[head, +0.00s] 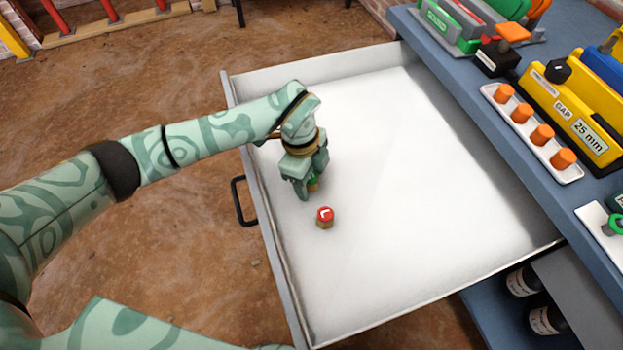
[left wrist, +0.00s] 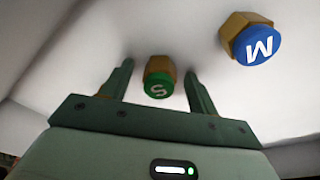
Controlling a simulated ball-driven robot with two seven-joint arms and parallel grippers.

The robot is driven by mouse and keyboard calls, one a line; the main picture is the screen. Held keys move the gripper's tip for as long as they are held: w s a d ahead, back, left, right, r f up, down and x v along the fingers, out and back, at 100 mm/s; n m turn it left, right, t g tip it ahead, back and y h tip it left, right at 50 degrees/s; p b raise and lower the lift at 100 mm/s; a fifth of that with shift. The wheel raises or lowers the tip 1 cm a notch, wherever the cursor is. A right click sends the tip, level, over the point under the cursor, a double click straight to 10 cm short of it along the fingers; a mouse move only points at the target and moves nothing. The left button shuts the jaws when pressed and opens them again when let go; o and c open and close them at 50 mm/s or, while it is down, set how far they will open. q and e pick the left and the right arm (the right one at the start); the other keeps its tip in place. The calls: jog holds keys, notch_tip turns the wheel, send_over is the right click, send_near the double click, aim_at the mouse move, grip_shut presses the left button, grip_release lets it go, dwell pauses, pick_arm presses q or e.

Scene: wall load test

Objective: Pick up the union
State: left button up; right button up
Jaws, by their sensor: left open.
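Brass hex fittings with coloured, lettered caps stand in an open white drawer (head: 400,190). One with a green cap marked S (left wrist: 159,85) is between the fingers of my left gripper (head: 309,186). The fingers are open on either side of it, with gaps showing in the left wrist view (left wrist: 158,70). In the head view the gripper mostly hides this green-capped fitting (head: 314,184). One with a blue cap marked W (left wrist: 252,40) is beyond the right finger in the wrist view. A red-capped fitting (head: 325,217) is just below the gripper in the head view. The pictures do not show which is the union.
The drawer's low walls and a black handle (head: 243,201) border its left side. A blue bench top (head: 480,125) along the right holds a white tray (head: 513,119) of orange-capped pieces and a yellow gap gauge block (head: 570,112). The drawer's middle and right are clear.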

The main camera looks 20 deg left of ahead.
aim_at(313, 176)
pick_arm(q)
jog(key=shift+r, duration=0.15)
jog(key=shift+c, duration=1.2)
jog(key=c, duration=0.9)
pick_arm(e)
jog(key=shift+s+d+r, duration=0.1)
jog(key=shift+d, duration=0.1)
pick_arm(q)
jog(key=shift+o, duration=0.2)
